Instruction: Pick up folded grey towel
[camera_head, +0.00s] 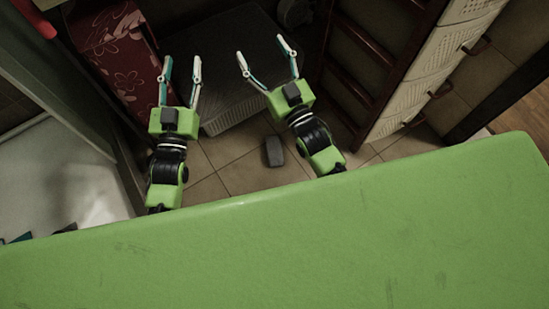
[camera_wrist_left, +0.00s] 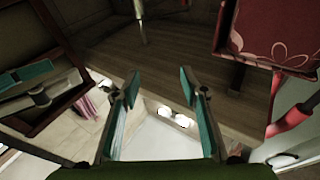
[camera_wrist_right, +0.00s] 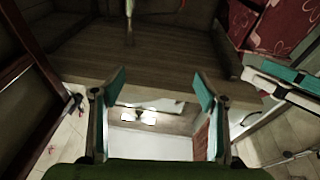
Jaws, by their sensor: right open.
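My left gripper (camera_head: 182,62) is open and empty, with its two fingers apart; they also show in the left wrist view (camera_wrist_left: 160,86). My right gripper (camera_head: 262,48) is open and empty to the right of it, and its spread fingers show in the right wrist view (camera_wrist_right: 160,84). A small dark grey rounded block (camera_head: 273,151) lies on the tiled floor beside my right forearm, apart from both grippers. I cannot tell whether it is the folded grey towel. No other thing clearly looks like a folded grey towel in these views.
A red flower-patterned box (camera_head: 118,55) stands at the upper left. A dark low surface (camera_head: 228,75) lies beyond the grippers. A dark wooden ladder-like rack (camera_head: 350,60) and pale drawers (camera_head: 440,50) stand at the right. Bare floor tiles (camera_head: 225,160) show between my arms.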

